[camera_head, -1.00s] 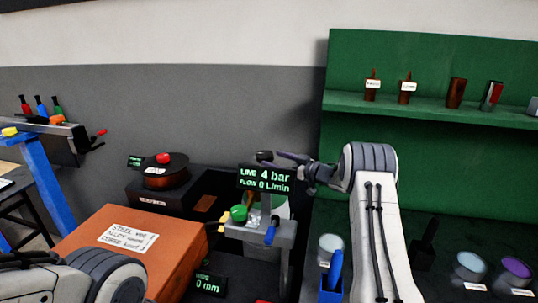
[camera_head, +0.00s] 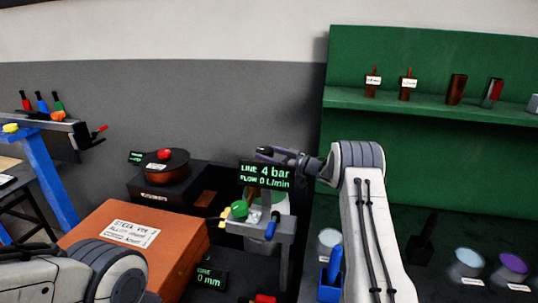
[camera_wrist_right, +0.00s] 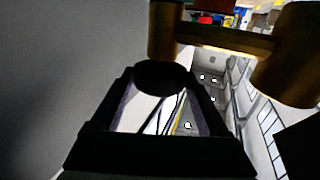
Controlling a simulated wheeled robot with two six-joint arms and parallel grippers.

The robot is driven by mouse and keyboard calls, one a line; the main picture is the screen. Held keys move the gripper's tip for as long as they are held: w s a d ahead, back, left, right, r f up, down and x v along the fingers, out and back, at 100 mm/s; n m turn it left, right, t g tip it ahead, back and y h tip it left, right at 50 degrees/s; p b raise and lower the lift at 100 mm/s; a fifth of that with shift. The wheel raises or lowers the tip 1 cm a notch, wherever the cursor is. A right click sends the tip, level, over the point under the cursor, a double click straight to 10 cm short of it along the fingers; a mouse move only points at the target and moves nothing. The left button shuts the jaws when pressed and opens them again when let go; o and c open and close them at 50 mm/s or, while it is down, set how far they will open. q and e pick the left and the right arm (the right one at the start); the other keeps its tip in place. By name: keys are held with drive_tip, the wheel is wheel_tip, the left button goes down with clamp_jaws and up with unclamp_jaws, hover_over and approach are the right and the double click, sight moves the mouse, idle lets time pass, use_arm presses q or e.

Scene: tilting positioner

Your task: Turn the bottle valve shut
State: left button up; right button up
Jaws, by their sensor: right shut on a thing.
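My right gripper (camera_head: 268,152) reaches left just above and behind the display reading 4 bar line and flow 0 L/min (camera_head: 265,176). In the right wrist view its jaws (camera_wrist_right: 160,95) are shut around a dark round knob, the bottle valve's handle (camera_wrist_right: 160,75). Brass valve parts (camera_wrist_right: 220,38) lie just beyond the knob. The bottle itself is mostly hidden behind the display and bracket in the head view. My left arm comes in at the lower left, but its gripper is out of frame.
A grey bracket (camera_head: 285,232) with a green knob (camera_head: 239,208) and a blue handle (camera_head: 271,229) stands below the display. An orange box (camera_head: 170,252) is to the left, and a wire spool (camera_head: 165,168) behind it. A green shelf (camera_head: 430,108) stands at right.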

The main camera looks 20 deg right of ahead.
sight(270, 155)
drive_tip(key=m+t+h+b, duration=0.1)
drive_tip(key=h+b, duration=0.1)
drive_tip(key=m+t+h+b, duration=0.1)
drive_tip(key=m+h, duration=0.1)
drive_tip(key=shift+s+a+f+b, duration=0.1)
drive_tip(key=shift+a+b, duration=0.25)
drive_tip(key=shift+m+t+h+b, duration=0.3)
drive_tip(key=shift+m+h+b, duration=0.3)
drive_tip(key=shift+h, duration=0.4)
drive_tip(key=shift+r, duration=0.2)
drive_tip(key=shift+d, duration=0.1)
drive_tip(key=o, duration=1.2)
drive_tip(key=shift+o, duration=0.2)
drive_tip(key=shift+b+v, duration=1.05)
drive_tip(key=shift+v, duration=2.2)
drive_tip(key=shift+s+d, duration=0.1)
drive_tip(key=shift+s, duration=0.45)
